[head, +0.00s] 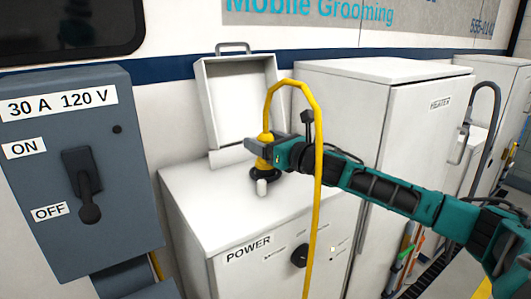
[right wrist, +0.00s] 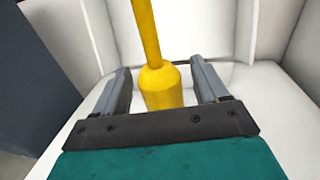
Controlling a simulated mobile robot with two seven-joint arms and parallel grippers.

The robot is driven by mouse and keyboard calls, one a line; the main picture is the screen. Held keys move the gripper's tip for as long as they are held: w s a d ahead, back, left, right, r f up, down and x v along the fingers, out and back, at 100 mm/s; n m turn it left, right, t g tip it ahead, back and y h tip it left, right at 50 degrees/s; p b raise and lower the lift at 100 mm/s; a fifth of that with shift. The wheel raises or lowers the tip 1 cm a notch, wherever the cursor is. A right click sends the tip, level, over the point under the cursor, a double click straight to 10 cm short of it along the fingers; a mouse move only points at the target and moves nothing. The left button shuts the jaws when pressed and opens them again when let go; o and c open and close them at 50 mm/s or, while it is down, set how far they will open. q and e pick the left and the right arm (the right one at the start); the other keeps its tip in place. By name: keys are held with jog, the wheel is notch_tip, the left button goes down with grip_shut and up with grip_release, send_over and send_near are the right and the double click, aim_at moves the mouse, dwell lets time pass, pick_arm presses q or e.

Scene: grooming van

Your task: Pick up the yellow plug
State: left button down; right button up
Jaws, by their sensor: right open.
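The yellow plug (head: 265,151) stands upright on top of the white power cabinet, in front of its raised lid. Its yellow cord rises from the plug, loops over and hangs down the cabinet's front. My right gripper (head: 254,147) reaches in from the right at the plug's height. In the right wrist view the plug (right wrist: 161,88) is between the two open fingers of my right gripper (right wrist: 163,80), with a visible gap on each side. The plug's lower end is partly hidden by the gripper in that view. My left gripper is not in view.
The power cabinet (head: 195,205) has an open lid (head: 240,105) behind the plug. A grey switch box (head: 130,190) with a lever stands at the left. A white heater cabinet (head: 400,110) stands close on the right, behind my right arm.

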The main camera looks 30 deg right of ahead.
jog(key=shift+c, duration=0.4)
jog(key=c, duration=1.1)
jog(key=shift+c, duration=0.2)
jog(key=shift+r, duration=0.1)
notch_tip(320, 180, up, 10)
jog(key=p, duration=0.3)
jog(key=shift+d, duration=0.1)
notch_tip(320, 180, up, 10)
